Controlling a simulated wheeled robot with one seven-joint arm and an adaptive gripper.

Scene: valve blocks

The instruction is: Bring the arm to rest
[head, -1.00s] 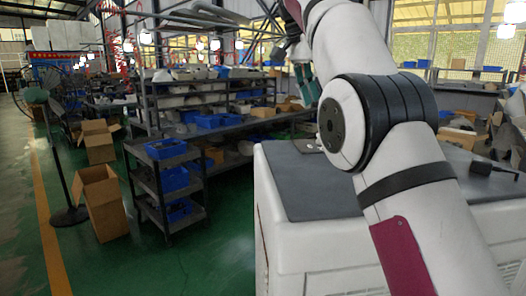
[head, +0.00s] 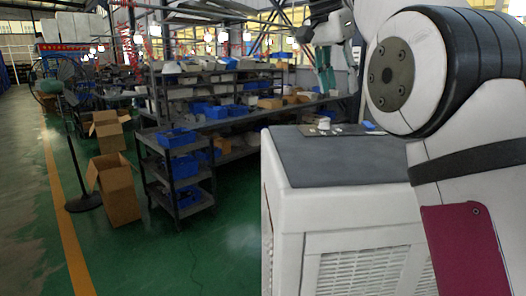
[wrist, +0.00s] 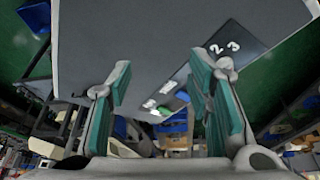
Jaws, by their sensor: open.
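My gripper (head: 326,84) is at the upper right of the head view, above the far side of a white cabinet with a grey top (head: 340,158). Its teal fingers also show in the wrist view (wrist: 160,76), spread wide apart with nothing between them. My arm fills the right side of the head view. A dark plate (wrist: 252,48) with white numerals lies on the grey top. White pieces (wrist: 167,88), a green piece (wrist: 166,111) and a blue piece (wrist: 183,96) show on or near it, too small to make out clearly.
A shelf cart with blue bins (head: 172,138) and a long workbench stand left of and behind the cabinet. Open cardboard boxes (head: 116,192) and a pedestal fan (head: 84,202) stand farther left. Green floor between cart and cabinet is clear.

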